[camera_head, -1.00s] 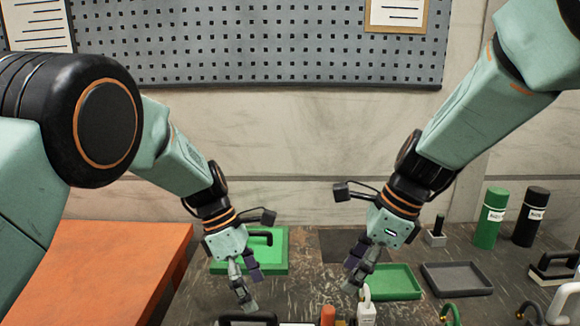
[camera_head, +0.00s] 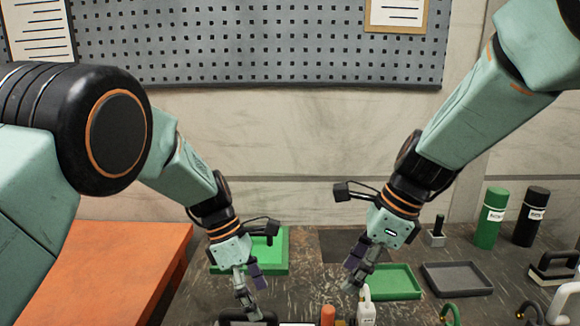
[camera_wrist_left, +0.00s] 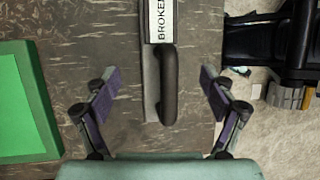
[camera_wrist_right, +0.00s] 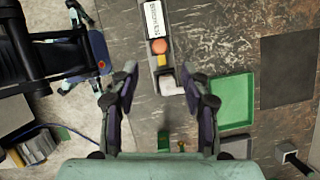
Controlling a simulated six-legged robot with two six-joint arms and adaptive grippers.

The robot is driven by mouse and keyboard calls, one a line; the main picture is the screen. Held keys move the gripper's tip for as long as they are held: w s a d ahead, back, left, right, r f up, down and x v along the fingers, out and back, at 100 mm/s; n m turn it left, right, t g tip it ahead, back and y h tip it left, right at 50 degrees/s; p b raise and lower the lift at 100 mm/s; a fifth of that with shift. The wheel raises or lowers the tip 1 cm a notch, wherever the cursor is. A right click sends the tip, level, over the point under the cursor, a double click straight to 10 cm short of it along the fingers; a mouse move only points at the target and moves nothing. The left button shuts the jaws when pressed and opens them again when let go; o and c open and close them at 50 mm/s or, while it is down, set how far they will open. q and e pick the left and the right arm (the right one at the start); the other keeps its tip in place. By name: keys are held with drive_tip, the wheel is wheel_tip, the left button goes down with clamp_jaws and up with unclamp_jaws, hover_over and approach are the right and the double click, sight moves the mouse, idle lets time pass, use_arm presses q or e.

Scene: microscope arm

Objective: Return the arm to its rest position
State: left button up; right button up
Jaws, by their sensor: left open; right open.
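My left gripper (camera_head: 252,292) is open and empty, low over the table near its front edge. In the left wrist view its fingers (camera_wrist_left: 160,100) stand apart on either side of a black curved handle (camera_wrist_left: 169,85), with a "BROKEN" label (camera_wrist_left: 160,20) beyond it. My right gripper (camera_head: 355,275) is open and empty above the table. In the right wrist view its fingers (camera_wrist_right: 160,90) are apart, with a plate bearing a label (camera_wrist_right: 155,20), an orange knob (camera_wrist_right: 159,46) and a white block (camera_wrist_right: 171,85) ahead of them. I cannot make out a microscope.
A green tray (camera_head: 395,281) and a dark grey tray (camera_head: 457,278) lie right of centre. Green (camera_head: 490,222) and black (camera_head: 530,220) bottles stand at the right. An orange surface (camera_head: 110,265) is at the left.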

sight(272, 325)
use_arm(q)
drive_tip(key=x, duration=0.7)
drive_tip(key=shift+s+d+f, duration=0.1)
drive_tip(key=shift+f, duration=0.1)
use_arm(e)
drive_tip(key=shift+x, duration=2.65)
